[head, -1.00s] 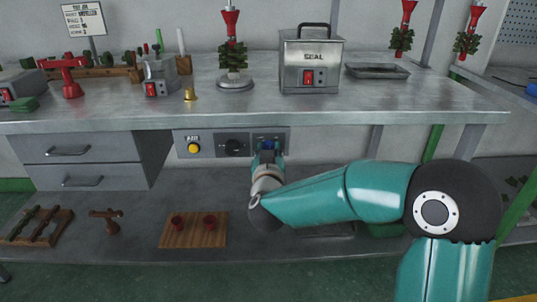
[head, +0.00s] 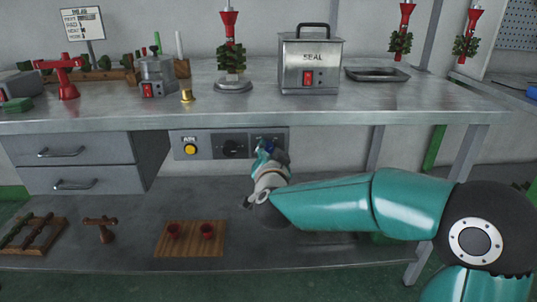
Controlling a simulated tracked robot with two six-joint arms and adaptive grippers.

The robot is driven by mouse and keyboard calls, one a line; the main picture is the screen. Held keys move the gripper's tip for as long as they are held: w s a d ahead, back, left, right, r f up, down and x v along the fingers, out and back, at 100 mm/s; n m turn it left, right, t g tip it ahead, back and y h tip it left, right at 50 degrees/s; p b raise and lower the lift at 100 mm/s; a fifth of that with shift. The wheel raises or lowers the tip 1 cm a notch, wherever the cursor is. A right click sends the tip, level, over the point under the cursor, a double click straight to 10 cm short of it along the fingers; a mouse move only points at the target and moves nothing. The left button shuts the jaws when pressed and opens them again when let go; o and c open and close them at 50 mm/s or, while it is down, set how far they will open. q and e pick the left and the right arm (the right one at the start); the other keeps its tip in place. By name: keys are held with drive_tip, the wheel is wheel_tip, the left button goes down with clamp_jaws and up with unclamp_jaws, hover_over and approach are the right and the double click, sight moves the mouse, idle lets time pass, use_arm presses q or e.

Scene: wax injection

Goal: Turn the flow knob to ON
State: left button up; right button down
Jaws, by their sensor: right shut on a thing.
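A control panel (head: 209,145) hangs under the front edge of the workbench. It carries a yellow button (head: 191,150), a black round knob (head: 231,148) and, at its right end, a blue knob (head: 268,145), which I take for the flow knob. My right gripper (head: 269,152) is at the blue knob and shut on it, tilted to the right. The gripper hides most of the knob and the lower part of its plate, so I cannot read its setting or label. My left gripper is not in view.
The workbench (head: 420,110) overhangs the panel. Drawers (head: 75,165) stand left of the panel. Below, the lower shelf (head: 130,255) holds a wooden board (head: 190,249) with two red cups. A steel SEAL box (head: 311,62) stands on the bench above my right gripper.

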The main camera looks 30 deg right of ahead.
drive_tip(key=shift+f, duration=0.2)
drive_tip(key=c, duration=0.9)
unclamp_jaws()
drive_tip(key=shift+r, duration=0.1)
drive_tip(key=shift+o, duration=0.2)
drive_tip(key=f+v, duration=0.1)
drive_tip(key=v, duration=1.1)
drive_tip(key=shift+r, duration=0.45)
drive_tip(key=shift+d, duration=0.15)
